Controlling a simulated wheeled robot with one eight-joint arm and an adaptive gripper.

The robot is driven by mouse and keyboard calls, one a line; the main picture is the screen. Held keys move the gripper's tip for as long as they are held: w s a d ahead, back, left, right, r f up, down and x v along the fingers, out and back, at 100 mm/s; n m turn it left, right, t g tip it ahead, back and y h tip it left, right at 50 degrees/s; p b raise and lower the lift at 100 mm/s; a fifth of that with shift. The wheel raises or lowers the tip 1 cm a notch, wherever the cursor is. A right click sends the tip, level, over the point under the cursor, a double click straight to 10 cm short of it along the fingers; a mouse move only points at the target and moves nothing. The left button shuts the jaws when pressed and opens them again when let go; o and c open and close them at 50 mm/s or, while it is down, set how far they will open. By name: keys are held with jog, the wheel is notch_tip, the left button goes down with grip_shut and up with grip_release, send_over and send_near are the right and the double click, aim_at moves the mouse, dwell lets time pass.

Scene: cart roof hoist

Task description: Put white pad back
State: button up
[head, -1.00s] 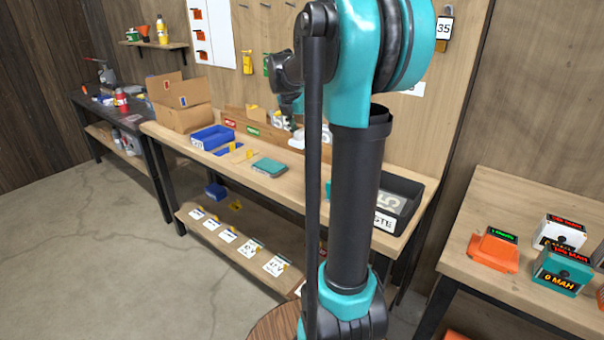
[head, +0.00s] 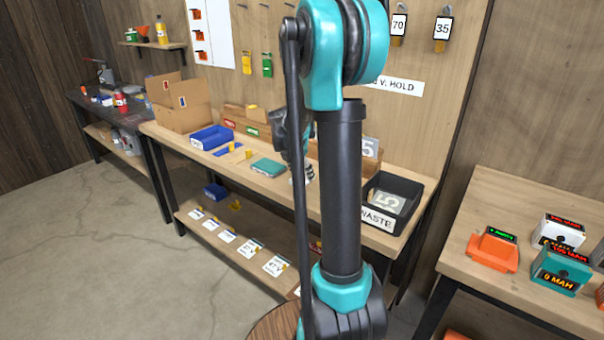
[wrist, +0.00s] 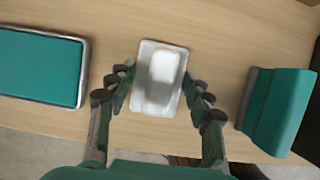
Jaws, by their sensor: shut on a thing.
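A white pad (wrist: 158,68), a pale rectangular piece with a raised bright middle, sits between the fingertips of my gripper (wrist: 159,86) in the wrist view. My gripper is shut on it, with one finger at each side. Below it is the wooden bench top (wrist: 213,55); I cannot tell whether the pad touches the wood. In the head view my gripper (head: 304,174) is low over the bench's front part, partly hidden by my arm. A teal pad with a grey rim (wrist: 38,67) lies to the left, also in the head view (head: 268,167).
A teal block (wrist: 277,110) stands to the right in the wrist view. A black waste bin (head: 375,221) holds a grey card. A blue bin (head: 211,137) and cardboard box (head: 180,117) stand at left. An orange device (head: 492,250) is on the right table.

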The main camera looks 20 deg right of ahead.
jog(key=o, duration=1.1)
jog(key=v, duration=1.2)
jog(key=s+a+f+m+y, duration=0.1)
jog(key=s+a+f+m, duration=0.1)
jog(key=s+f+m, duration=0.3)
jog(key=s+a+f+m+t+y, duration=0.1)
jog(key=s+a+f+m, duration=0.2)
jog(key=s+f+m, duration=0.3)
jog(key=s+a+f+m+y, duration=0.1)
jog(key=s+f+m, duration=0.5)
jog(key=s+m, duration=0.7)
jog(key=shift+s+a+f+m+t+y, duration=0.1)
jog(key=shift+s+a+m+t+y, duration=0.3)
jog(key=shift+a, duration=0.45)
